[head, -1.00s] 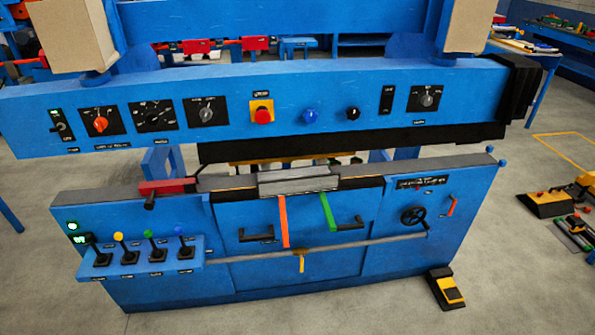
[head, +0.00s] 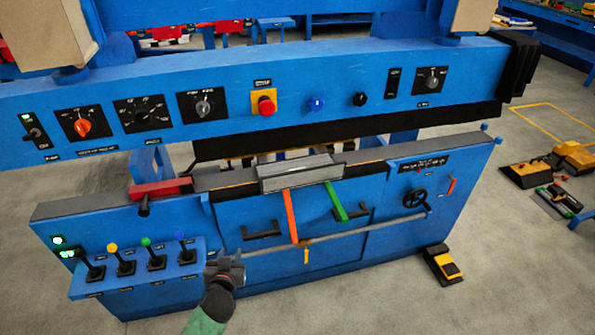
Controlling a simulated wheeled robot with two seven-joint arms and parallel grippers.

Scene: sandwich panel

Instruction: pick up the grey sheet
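A light grey piece that looks like the grey sheet (head: 300,178) lies along the top edge of the blue machine's lower body, near the middle, under the black-edged upper beam. Its far side is partly in shadow. My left gripper (head: 225,262) is at the bottom of the view, in front of the machine, lower than the grey piece and to its left, clearly apart from it. Its fingers are small and dark, and I cannot tell whether they are open. My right gripper is not in view.
The blue upper beam (head: 345,75) with knobs overhangs the grey piece. An orange bar (head: 291,217) and a green bar (head: 335,202) hang below it. Levers on a shelf (head: 130,277) stand left of my gripper. A foot pedal (head: 443,265) is on the floor.

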